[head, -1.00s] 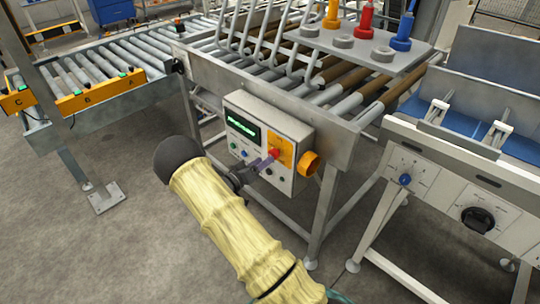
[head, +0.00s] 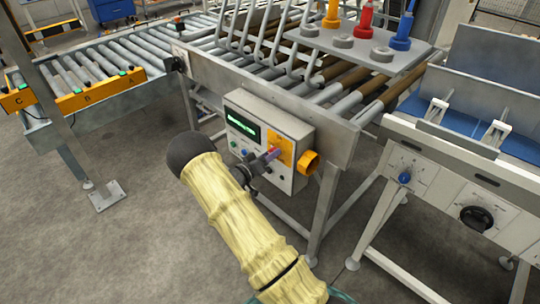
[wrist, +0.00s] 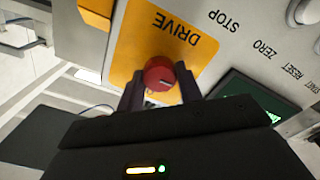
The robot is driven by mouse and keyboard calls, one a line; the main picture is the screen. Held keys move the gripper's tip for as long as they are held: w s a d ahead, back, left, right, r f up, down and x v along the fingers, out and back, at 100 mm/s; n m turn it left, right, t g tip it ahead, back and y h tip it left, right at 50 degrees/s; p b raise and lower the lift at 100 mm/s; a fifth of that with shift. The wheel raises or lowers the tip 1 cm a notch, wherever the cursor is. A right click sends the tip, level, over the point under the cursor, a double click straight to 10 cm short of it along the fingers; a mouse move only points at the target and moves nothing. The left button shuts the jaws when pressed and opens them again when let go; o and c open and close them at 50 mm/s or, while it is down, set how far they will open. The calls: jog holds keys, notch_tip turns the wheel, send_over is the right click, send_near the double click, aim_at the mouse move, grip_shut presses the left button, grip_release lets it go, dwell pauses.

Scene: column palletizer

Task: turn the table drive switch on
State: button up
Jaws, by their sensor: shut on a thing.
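The table drive switch is a red round knob (wrist: 160,76) on an orange plate (wrist: 165,40) lettered DRIVE in the wrist view. In the head view the orange plate (head: 282,148) is on the front of a grey control box (head: 268,140) under the roller table; my fingers partly cover the knob there. My gripper (wrist: 161,90) is shut on the red knob, one dark finger on each side of it. It also shows at the box in the head view (head: 266,158).
A green-lit display (head: 243,128) and small buttons sit left of the plate. A table leg (head: 322,220) stands close by. A white machine with a black dial (head: 478,219) is at right.

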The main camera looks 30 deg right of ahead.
jog(key=shift+m+b, duration=0.4)
jog(key=m+b, duration=1.7)
jog(key=shift+s+f, duration=0.1)
jog(key=shift+s, duration=0.05)
dwell(0.4)
jog(key=o, duration=1)
jog(key=shift+a, duration=0.1)
jog(key=p+v, duration=0.1)
jog(key=v, duration=1.6)
jog(key=shift+a, duration=0.1)
